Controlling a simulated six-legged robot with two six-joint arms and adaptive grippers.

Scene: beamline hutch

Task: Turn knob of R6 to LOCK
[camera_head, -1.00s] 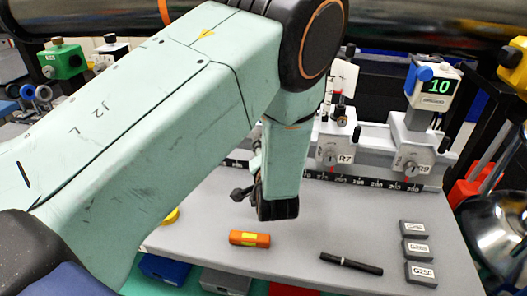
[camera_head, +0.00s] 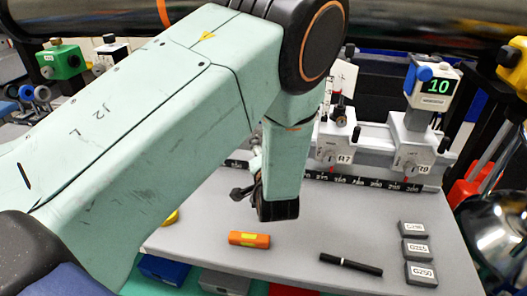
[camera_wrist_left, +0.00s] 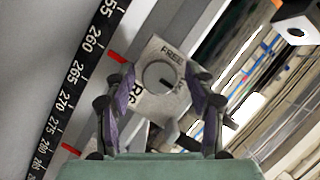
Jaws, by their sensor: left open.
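The R6 carrier block (camera_wrist_left: 180,60) shows in the left wrist view as a grey plate with FREE lettering at its upper edge and a partly hidden label on its left. Its round knob (camera_wrist_left: 158,74) has a dark mark pointing to the lower right, toward small lettering by the right finger. My left gripper (camera_wrist_left: 160,100) is open, its purple-padded fingers on either side of the knob. I cannot tell whether they touch it. In the head view my left arm hides R6 and most of the gripper.
Carriers R7 (camera_head: 328,148) and R9 (camera_head: 412,160) stand along the scaled rail (camera_head: 350,182). An orange block (camera_head: 249,239), a black pen (camera_head: 351,264) and G250 block (camera_head: 421,273) lie on the grey table (camera_head: 300,235). A display reading 10 (camera_head: 438,87) stands above R9.

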